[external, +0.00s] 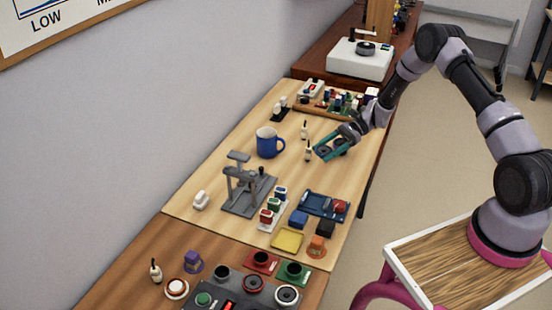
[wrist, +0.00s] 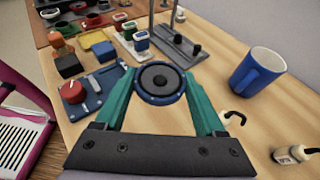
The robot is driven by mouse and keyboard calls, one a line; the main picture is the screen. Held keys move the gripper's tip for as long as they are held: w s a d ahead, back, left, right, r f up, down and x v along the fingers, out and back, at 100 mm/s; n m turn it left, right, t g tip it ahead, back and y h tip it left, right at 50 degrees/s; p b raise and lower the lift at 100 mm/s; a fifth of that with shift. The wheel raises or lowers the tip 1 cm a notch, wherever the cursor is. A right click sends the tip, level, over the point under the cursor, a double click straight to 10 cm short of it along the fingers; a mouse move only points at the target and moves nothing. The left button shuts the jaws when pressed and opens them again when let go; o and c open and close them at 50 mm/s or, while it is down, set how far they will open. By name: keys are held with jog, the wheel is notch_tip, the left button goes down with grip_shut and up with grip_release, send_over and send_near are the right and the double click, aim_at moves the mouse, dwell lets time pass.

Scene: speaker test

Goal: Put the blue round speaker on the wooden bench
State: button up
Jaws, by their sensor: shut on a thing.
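The blue round speaker (wrist: 158,82), with a dark cone, sits between the teal fingers of my gripper (wrist: 160,88) in the wrist view. The fingers are shut on its two sides. In the external view my gripper (external: 331,148) is over the right part of the light wooden bench (external: 225,145), and the dark speaker shows small between the fingers. The bench also shows in the wrist view (wrist: 292,105). I cannot tell whether the speaker touches the bench top or hangs just above it.
A blue mug (external: 268,143) stands left of my gripper. Small bottles (external: 308,151) stand close beside it. A grey stand (external: 245,190), a blue tray with a red knob (external: 318,204) and small blocks lie nearer. A crowded board (external: 335,103) lies beyond. Bare wood lies between.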

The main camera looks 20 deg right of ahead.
notch_tip(320, 180, up, 18)
jog(key=w+a, duration=0.2)
jog(key=a, duration=1.5)
jog(key=m+t, duration=0.1)
send_over(176, 248)
notch_tip(176, 248, down, 17)
jog(key=shift+f, duration=5.3)
jog(key=shift+f, duration=0.1)
